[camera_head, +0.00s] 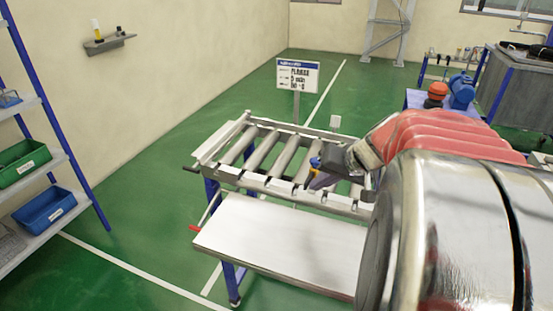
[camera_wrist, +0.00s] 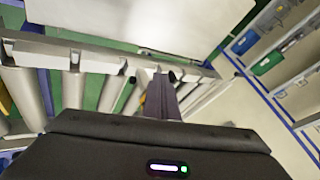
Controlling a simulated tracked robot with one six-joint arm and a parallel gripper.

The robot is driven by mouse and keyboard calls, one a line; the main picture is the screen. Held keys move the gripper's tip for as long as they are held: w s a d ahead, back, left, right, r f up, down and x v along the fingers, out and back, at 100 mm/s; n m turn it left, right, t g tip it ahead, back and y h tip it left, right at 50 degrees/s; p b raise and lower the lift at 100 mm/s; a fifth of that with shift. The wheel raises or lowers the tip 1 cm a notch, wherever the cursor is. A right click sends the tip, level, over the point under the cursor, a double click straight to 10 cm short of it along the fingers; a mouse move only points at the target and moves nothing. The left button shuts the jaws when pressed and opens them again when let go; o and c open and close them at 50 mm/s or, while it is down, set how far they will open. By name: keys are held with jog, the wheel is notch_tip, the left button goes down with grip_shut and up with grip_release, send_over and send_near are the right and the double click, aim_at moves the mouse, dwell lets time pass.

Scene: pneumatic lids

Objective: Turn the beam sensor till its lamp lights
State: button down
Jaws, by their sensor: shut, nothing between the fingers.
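My gripper (camera_head: 312,184) reaches in from the right, low over the roller conveyor (camera_head: 222,171). In the wrist view its narrow fingers (camera_wrist: 160,74) are together and empty, pointing at the conveyor's side rail. Small dark parts sit at the rail on both sides of the fingertips; I cannot tell whether they touch. A small blue and yellow part (camera_head: 315,162) shows beside my gripper in the head view. I cannot tell whether it is the beam sensor. No lit sensor lamp can be made out. My arm and gripper hide the conveyor's right end.
A white panel (camera_head: 270,240) lies low in front of the conveyor. A sign (camera_head: 298,75) and a small pale box (camera_head: 335,122) stand behind it. Shelves with a green bin (camera_head: 22,162) and a blue bin (camera_head: 46,208) are at left. Floor between is clear.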

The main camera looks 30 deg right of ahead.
jog(key=shift+w+a, duration=0.15)
jog(key=shift+a, duration=0.05)
dwell(0.3)
jog(key=s+r, duration=0.8)
jog(key=s, duration=0.1)
jog(key=shift+s+d, duration=0.25)
jog(key=shift+d, duration=0.15)
jog(key=shift+f, duration=0.1)
